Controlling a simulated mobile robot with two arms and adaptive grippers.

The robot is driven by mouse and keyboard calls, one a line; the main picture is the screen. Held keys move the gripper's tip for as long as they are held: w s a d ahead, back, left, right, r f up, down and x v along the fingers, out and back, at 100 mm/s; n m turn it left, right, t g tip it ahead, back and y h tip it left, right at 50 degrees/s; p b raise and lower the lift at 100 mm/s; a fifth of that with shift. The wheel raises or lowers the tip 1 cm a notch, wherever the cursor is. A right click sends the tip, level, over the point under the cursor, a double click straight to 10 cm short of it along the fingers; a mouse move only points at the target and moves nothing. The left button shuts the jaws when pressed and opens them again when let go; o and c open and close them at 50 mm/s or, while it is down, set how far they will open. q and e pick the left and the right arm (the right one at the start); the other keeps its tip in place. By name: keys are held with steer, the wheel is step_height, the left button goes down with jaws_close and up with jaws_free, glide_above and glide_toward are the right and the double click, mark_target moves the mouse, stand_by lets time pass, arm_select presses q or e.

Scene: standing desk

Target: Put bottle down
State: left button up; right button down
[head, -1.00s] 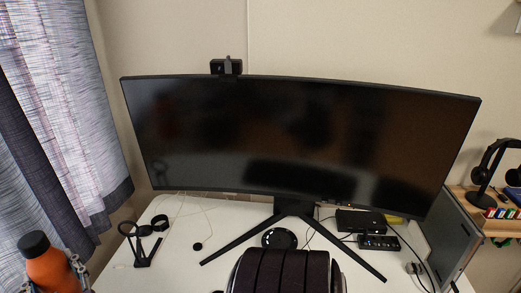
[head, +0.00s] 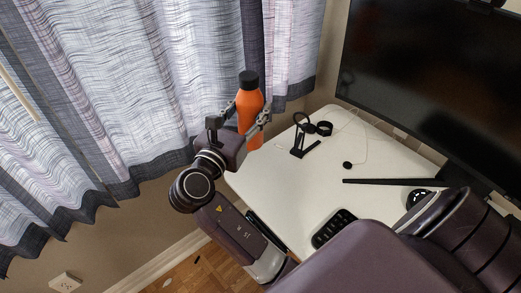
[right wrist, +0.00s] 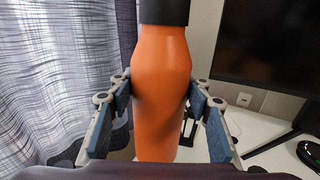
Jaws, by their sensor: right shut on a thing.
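In the right wrist view the bottle (right wrist: 160,58) fills the middle between the blue finger pads. Its base is partly hidden, so I cannot tell whether it touches the desk top. My left gripper is not in view.
A monitor (head: 430,85) stands at the right. A black keypad (head: 334,229) lies near the front edge. Curtains (head: 130,90) hang close behind the bottle.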

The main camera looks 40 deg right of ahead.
step_height(320, 180, down, 16)
steer(key=b, duration=0.1)
steer(key=shift+f, duration=0.15)
stand_by(0.3)
steer(key=shift+f+b, duration=0.1)
steer(key=shift+b, duration=0.2)
steer(key=c, duration=1)
jaws_free()
steer(key=shift+f, duration=0.1)
steer(key=p+v, duration=0.3)
steer(key=v, duration=0.9)
steer(key=shift+s+p, duration=0.1)
steer(key=shift+p, duration=0.25)
